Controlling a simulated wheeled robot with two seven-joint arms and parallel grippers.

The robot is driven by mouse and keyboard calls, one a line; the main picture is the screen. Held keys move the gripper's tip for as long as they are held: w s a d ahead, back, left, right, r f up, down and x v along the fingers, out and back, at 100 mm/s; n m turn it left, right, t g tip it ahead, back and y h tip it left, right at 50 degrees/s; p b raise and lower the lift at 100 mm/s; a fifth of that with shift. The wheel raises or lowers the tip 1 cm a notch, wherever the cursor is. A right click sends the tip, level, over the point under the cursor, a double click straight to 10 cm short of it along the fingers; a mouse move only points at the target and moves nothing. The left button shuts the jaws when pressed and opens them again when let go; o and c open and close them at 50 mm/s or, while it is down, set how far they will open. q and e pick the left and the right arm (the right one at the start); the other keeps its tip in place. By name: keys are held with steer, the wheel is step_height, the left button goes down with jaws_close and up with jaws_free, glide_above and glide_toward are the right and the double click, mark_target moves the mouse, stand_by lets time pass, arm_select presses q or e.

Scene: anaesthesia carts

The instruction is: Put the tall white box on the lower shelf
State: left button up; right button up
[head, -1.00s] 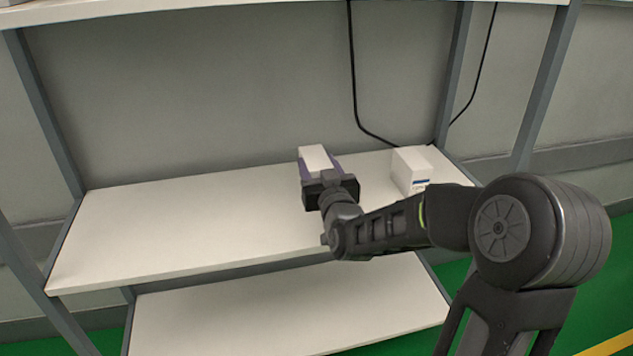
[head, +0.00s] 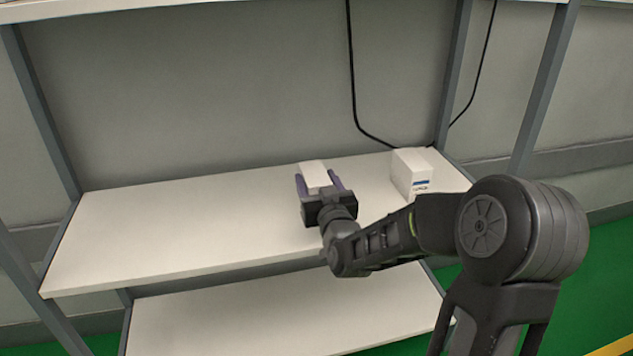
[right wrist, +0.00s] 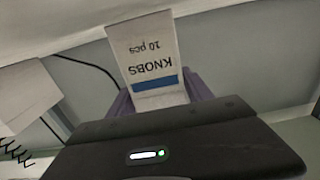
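A white box (head: 315,174) is between the fingers of my right gripper (head: 320,184), over the middle shelf board (head: 190,222). In the right wrist view this box (right wrist: 148,48) looks tall, with a blue band and upside-down text "KNOBS 10 pcs". The purple fingers (right wrist: 160,98) lie along both sides of it and appear shut on it. The gripper hides its near lower part, so I cannot tell whether it touches the board. A lower shelf board (head: 290,312) lies bare beneath. My left gripper is not in view.
Another white box (head: 412,172) with a blue label stands to the right on the middle board. Grey posts (head: 545,85) frame the shelves. Black cables (head: 352,70) hang at the back. The left part of the middle board is clear.

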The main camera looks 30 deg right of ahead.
steer(key=shift+o, duration=1.3)
steer(key=shift+r, duration=0.15)
steer(key=v, duration=0.6)
steer(key=shift+s+a, duration=0.1)
steer(key=shift+s, duration=0.1)
steer(key=s+f+b, duration=0.1)
steer(key=b, duration=0.4)
steer(key=shift+b, duration=0.35)
steer(key=b+v, duration=0.2)
steer(key=b, duration=0.1)
steer(key=b+v, duration=0.1)
steer(key=shift+s+a+r, duration=0.1)
steer(key=shift+a+r, duration=0.1)
steer(key=shift+r, duration=0.1)
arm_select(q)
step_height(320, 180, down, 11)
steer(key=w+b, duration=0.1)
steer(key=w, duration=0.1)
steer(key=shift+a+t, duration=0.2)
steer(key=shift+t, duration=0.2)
arm_select(e)
steer(key=shift+s+a+r, duration=0.15)
steer(key=shift+s+a, duration=0.1)
steer(key=shift+s, duration=0.35)
